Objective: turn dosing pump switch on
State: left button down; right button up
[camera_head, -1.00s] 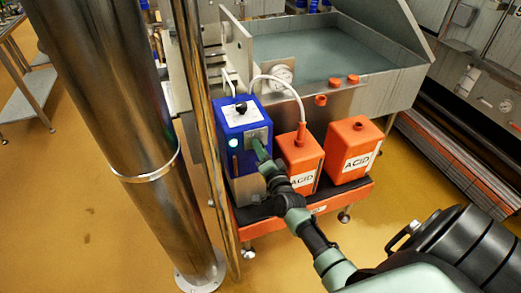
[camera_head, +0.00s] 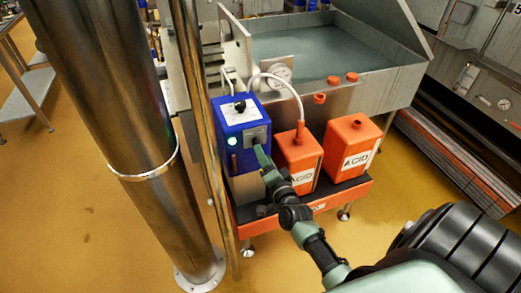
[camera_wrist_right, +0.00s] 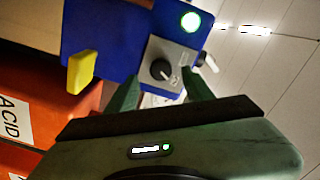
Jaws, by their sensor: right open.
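The blue dosing pump (camera_head: 229,160) stands at the left end of the low red stand. Its front has a grey switch plate with a black rotary switch (camera_wrist_right: 161,69) and a lit green lamp (camera_wrist_right: 190,21); the lamp also shows in the head view (camera_head: 233,141). My right gripper (camera_head: 260,150) is in front of the switch plate. In the right wrist view its two green fingers (camera_wrist_right: 161,88) are apart, with the switch showing between and beyond their tips, and nothing is held. I cannot tell whether they touch the plate. My left gripper is not in view.
Two orange acid canisters stand right of the pump: a near one (camera_head: 297,160) with a white hose, and a farther one (camera_head: 350,147). A steel vat (camera_head: 345,95) is behind. A yellow part (camera_wrist_right: 81,71) sticks out beside the pump. A steel column stands left.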

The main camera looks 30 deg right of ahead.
jog(key=shift+v, duration=1.7)
